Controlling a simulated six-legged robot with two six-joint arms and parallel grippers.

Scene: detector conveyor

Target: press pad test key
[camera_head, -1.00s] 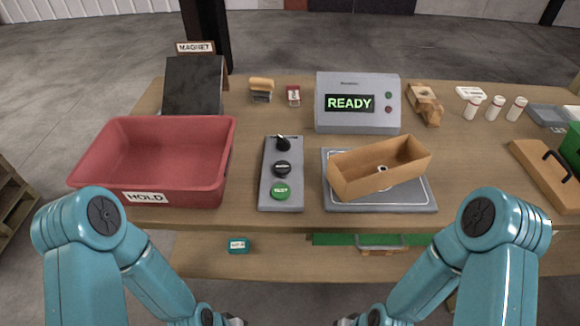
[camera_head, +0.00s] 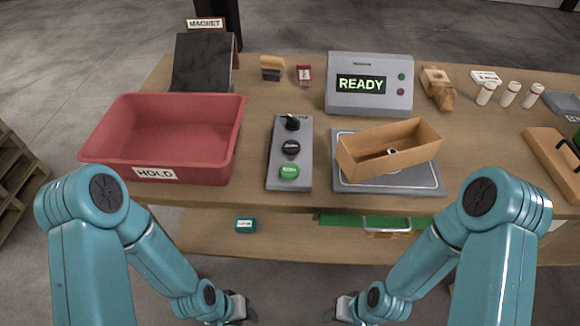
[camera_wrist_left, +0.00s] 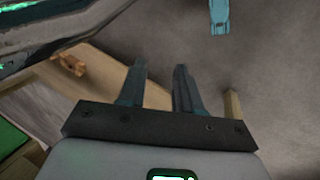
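A grey key panel (camera_head: 302,134) lies on the table between the red bin and the grey pad. It carries a black knob (camera_head: 292,122) at the far end, a black key (camera_head: 291,147) in the middle and a green key (camera_head: 289,171) at the near end; their labels are too small to read. The detector box (camera_head: 369,100) shows READY in green. My left gripper (camera_head: 246,312) is low, in front of the table and below its top; the left wrist view shows its two fingers (camera_wrist_left: 160,88) apart with nothing between. My right gripper (camera_head: 334,312) is also low, its fingers partly hidden.
A red HOLD bin (camera_head: 125,166) stands left of the panel. An open cardboard box (camera_head: 410,159) sits on a grey pad (camera_head: 397,187) to the right. A black MAGNET block (camera_head: 203,63), vials (camera_head: 509,94) and a wooden board (camera_head: 548,159) stand further out.

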